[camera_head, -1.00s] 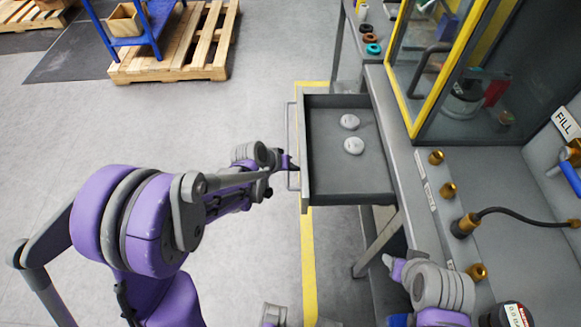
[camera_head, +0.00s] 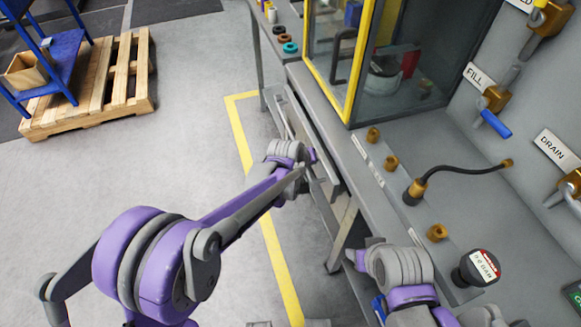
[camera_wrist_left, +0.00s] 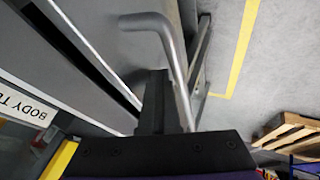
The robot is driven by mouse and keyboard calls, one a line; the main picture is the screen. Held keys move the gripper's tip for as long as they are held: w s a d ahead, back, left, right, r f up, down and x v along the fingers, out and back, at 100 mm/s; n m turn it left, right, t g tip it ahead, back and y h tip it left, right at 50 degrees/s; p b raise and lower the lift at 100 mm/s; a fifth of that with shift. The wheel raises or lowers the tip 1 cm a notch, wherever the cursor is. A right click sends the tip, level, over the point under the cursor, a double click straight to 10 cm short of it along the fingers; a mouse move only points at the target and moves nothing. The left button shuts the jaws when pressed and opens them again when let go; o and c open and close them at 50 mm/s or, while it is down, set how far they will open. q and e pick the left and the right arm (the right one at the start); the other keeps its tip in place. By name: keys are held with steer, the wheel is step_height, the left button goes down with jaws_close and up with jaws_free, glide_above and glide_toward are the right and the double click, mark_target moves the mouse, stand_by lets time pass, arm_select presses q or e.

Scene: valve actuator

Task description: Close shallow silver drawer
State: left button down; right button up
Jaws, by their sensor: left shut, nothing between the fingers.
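The shallow silver drawer (camera_head: 313,145) sits under the grey workbench's front edge, and its inside is no longer visible in the head view. I cannot tell whether its front is fully flush. Its bent grey handle bar (camera_wrist_left: 170,45) shows in the left wrist view. My left gripper (camera_head: 308,160) is at the drawer front beside the handle. Its dark fingers (camera_wrist_left: 153,102) are shut with nothing between them, close to the bar; contact is unclear. My right gripper (camera_head: 357,256) is by the bench's front edge, away from the drawer; its fingers are too small to read.
The workbench (camera_head: 345,150) carries brass fittings, a black hose and a yellow-framed glass cabinet (camera_head: 352,60). A bench leg (camera_head: 343,235) stands below. A wooden pallet (camera_head: 110,85) and blue cart are at the far left. The floor left of the bench is clear.

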mark_target(320, 158)
arm_select(q)
steer(key=shift+w+d, duration=0.25)
steer(key=shift+d, duration=0.6)
steer(key=shift+w+d, duration=0.25)
steer(key=shift+d, duration=0.55)
